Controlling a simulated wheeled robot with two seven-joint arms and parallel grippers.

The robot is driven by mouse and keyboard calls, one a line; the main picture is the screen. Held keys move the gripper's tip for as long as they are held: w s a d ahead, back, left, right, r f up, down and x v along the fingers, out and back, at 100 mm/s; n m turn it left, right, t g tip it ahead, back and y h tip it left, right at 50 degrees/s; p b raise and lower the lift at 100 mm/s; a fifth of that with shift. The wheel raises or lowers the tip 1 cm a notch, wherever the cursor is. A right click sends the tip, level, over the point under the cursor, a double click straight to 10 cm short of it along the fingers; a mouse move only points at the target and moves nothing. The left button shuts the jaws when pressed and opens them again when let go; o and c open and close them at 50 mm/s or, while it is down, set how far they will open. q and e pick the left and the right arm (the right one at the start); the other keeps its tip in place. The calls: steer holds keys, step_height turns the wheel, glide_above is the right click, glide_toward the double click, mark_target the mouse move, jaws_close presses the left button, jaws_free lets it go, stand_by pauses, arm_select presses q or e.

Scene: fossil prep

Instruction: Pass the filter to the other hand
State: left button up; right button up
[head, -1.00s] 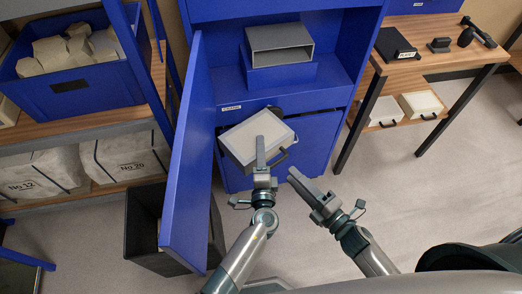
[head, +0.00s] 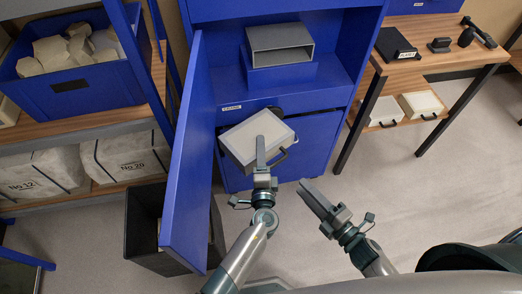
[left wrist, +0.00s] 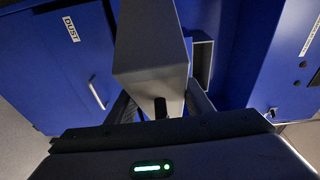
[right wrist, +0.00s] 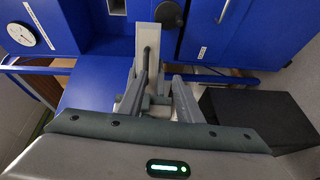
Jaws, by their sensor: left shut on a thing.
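The filter (head: 245,140) is a pale panel in a grey frame with a dark handle on its lower right side. It is held in front of the blue cabinet. My left gripper (head: 261,143) is shut on it. The filter's grey side fills the middle of the left wrist view (left wrist: 152,45). My right gripper (head: 305,188) is empty and sits to the right of the filter, apart from it. In the right wrist view its two fingers (right wrist: 162,72) are spread, with the filter's narrow side (right wrist: 148,38) beyond them.
The blue cabinet's open door (head: 187,150) stands close to the left of my left arm. A grey open housing (head: 280,45) sits in the cabinet. Two more pale panels (head: 421,104) lie on the right table's lower shelf. The floor at right is clear.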

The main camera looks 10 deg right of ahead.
steer(key=s+d+f+m+g+h, duration=0.2)
steer(key=s+f+m, duration=0.15)
steer(key=f, duration=0.65)
steer(key=s+d+f+m+g+h, duration=0.2)
steer(key=s+f+m, duration=0.15)
steer(key=f, duration=0.55)
steer(key=s+d+f+m+g+h, duration=0.2)
steer(key=s+f+m, duration=0.15)
steer(key=f, duration=0.65)
steer(key=s+f+m+g, duration=0.3)
steer(key=s+f, duration=0.2)
steer(key=s, duration=0.3)
steer(key=s+f+m+g+h, duration=0.1)
steer(key=s+f+m+g, duration=0.1)
steer(key=s+f, duration=0.4)
steer(key=s+f+m+g, duration=0.3)
steer(key=s+f+m, duration=0.1)
steer(key=s, duration=0.7)
steer(key=shift+a+f+m+g+h, duration=0.3)
steer(key=shift+a+f+m+h, duration=0.1)
steer(key=shift+f, duration=0.3)
